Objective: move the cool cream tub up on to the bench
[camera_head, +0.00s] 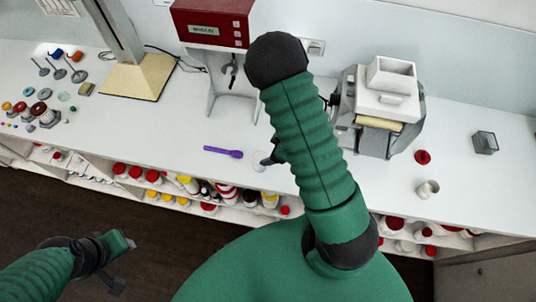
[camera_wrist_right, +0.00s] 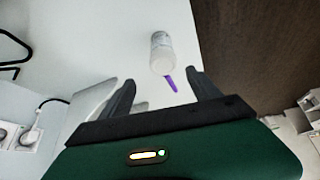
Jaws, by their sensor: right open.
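In the right wrist view a white tub (camera_wrist_right: 160,55) with a pale label shows beyond my right gripper (camera_wrist_right: 160,90). I cannot read the label to tell whether it is the cool cream tub. The right fingers are open and apart, with nothing between them. In the head view my right gripper (camera_head: 271,158) is mostly hidden behind my right arm, low over the bench front. A small white round thing (camera_head: 259,161) beside it is likely the same tub. My left gripper (camera_head: 121,263) hangs over the dark floor at lower left; its finger gap is unclear.
The white bench (camera_head: 200,130) carries a purple spatula (camera_head: 223,152), a red-headed machine (camera_head: 212,25), a grey and white mill (camera_head: 385,110) and a small white cup (camera_head: 428,188). Several red- and yellow-lidded tubs fill the shelf (camera_head: 100,183) below.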

